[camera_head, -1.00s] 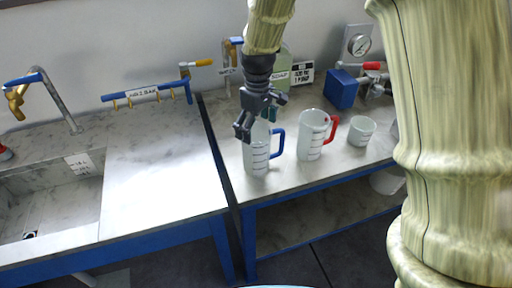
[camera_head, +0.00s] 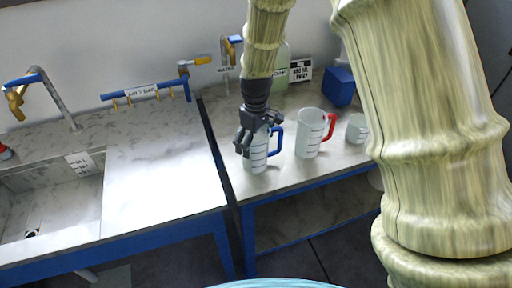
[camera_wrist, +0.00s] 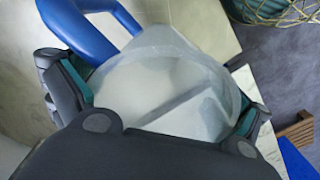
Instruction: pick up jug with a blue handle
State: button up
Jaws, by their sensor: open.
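The jug with the blue handle (camera_head: 257,158) stands upright near the front left of the right-hand bench. It is whitish and translucent with dark marks on its side. Its blue handle (camera_head: 276,141) points right in the head view. My gripper (camera_head: 256,143) is over the jug's top and hides part of its rim. In the wrist view the jug's round mouth (camera_wrist: 175,90) lies between my gripper's two open fingers (camera_wrist: 165,98), one on each side. The blue handle (camera_wrist: 85,32) shows at the upper left there, outside the fingers. I cannot tell whether the fingers touch the jug.
A jug with a red handle (camera_head: 309,134) stands just right of the blue-handled one. A small white cup (camera_head: 357,129) is further right. A blue box (camera_head: 342,86) and a soap bottle (camera_head: 281,68) stand behind. A sink (camera_head: 50,205) is at far left.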

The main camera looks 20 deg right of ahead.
jog(key=c, duration=0.7)
jog(key=shift+s, duration=0.1)
jog(key=shift+c, duration=0.5)
